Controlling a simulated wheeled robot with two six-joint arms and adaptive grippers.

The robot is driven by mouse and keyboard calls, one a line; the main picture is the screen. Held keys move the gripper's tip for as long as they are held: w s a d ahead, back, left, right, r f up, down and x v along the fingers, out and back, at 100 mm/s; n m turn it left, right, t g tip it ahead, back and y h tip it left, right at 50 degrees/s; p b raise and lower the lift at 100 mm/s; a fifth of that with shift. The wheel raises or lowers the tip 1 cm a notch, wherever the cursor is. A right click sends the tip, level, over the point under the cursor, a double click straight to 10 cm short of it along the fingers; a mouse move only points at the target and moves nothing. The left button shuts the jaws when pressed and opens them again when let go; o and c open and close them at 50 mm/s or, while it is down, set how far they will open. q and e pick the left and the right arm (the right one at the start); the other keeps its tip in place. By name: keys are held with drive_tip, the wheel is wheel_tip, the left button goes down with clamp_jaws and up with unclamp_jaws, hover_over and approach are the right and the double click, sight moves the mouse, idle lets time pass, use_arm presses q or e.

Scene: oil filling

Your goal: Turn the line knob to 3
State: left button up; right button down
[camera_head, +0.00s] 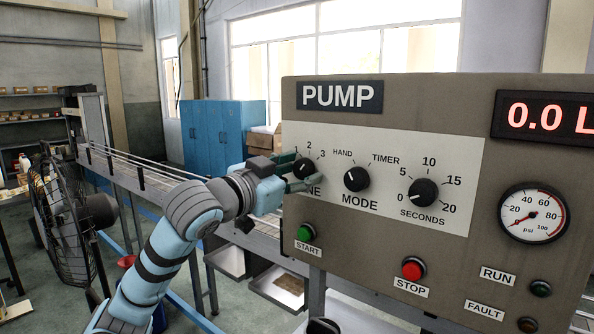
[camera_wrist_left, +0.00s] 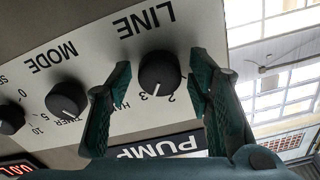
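The LINE knob (camera_head: 303,168) is a black round knob at the left of the pump panel's white plate, partly covered by my gripper in the head view. It shows fully in the left wrist view (camera_wrist_left: 158,72), where the picture is upside down. Its white pointer mark appears to lie between 2 and 3. My left gripper (camera_head: 292,172) is at the knob. In the left wrist view its green fingers (camera_wrist_left: 158,85) stand on either side of the knob, with a visible gap on both sides. My right gripper is not in view.
The MODE knob (camera_head: 356,179) is close to the right of the LINE knob, with the SECONDS knob (camera_head: 424,192) further right. A green START button (camera_head: 306,232) lies below and a red STOP button (camera_head: 413,268) lower right. A fan (camera_head: 62,220) stands at far left.

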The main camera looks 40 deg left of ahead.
sight(309, 116)
use_arm(q)
drive_tip(key=c, duration=0.8)
drive_tip(key=shift+r+m+p, duration=0.2)
drive_tip(key=shift+m+p, duration=0.4)
drive_tip(key=shift+p, duration=0.3)
drive_tip(key=shift+f+m, duration=0.1)
drive_tip(key=shift+m, duration=0.2)
drive_tip(key=o, duration=1.2)
wheel_tip(309, 116, up, 10)
drive_tip(key=shift+d, duration=0.1)
